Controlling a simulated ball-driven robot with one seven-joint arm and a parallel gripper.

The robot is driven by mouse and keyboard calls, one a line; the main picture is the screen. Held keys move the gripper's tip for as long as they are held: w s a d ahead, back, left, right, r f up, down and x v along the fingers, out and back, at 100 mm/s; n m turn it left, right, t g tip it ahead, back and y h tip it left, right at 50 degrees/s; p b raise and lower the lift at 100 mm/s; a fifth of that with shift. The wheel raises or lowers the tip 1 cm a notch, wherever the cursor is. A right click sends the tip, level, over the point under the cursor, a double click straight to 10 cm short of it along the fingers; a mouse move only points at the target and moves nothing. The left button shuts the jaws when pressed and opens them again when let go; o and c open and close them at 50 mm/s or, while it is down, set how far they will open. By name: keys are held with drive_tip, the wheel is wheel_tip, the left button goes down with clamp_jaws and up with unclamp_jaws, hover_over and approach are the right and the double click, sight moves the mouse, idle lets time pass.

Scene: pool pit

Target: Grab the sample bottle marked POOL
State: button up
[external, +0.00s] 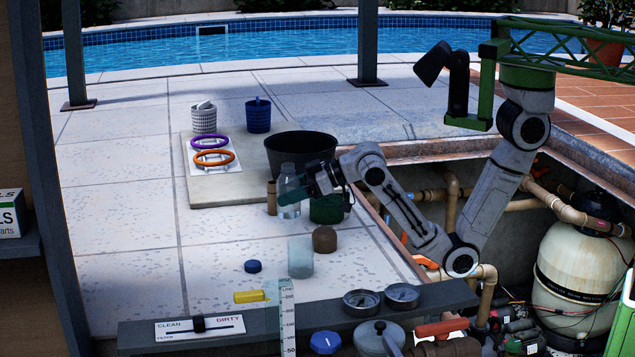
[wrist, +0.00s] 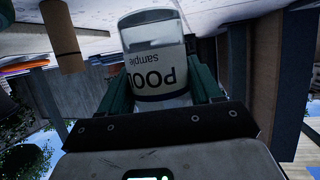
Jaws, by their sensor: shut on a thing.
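The sample bottle (external: 289,192) is a clear bottle with a pale label, standing upright on the pale paving in the external view. In the wrist view the bottle (wrist: 152,62) appears upside down, and its label reads "POOL sample". My gripper (external: 291,190) reaches it from the right, with its green fingers at the bottle's sides. In the wrist view my gripper (wrist: 158,90) is shut on the bottle, one finger on each side. I cannot tell whether the bottle's base touches the paving.
A tan cylinder (external: 272,198) stands just left of the bottle. A black tub (external: 300,150) is behind, and a green container (external: 327,209) is to the right. A second clear jar (external: 300,258) and a brown rounded object (external: 324,239) are in front. Paving at left is clear.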

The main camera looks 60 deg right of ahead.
drive_tip(key=s+r, duration=0.1)
drive_tip(key=r, duration=0.1)
drive_tip(key=s+d+r, duration=0.1)
drive_tip(key=s+r, duration=0.1)
drive_tip(key=shift+s+r, duration=0.15)
drive_tip(key=shift+s, duration=0.05)
drive_tip(key=p, duration=0.3)
approach(297, 179)
drive_tip(key=shift+a, duration=1.2)
drive_tip(key=shift+s+r+p, duration=0.1)
drive_tip(key=shift+s+p, duration=0.15)
drive_tip(key=shift+p, duration=0.85)
drive_tip(key=shift+p+v, duration=0.8)
drive_tip(key=shift+p, duration=2)
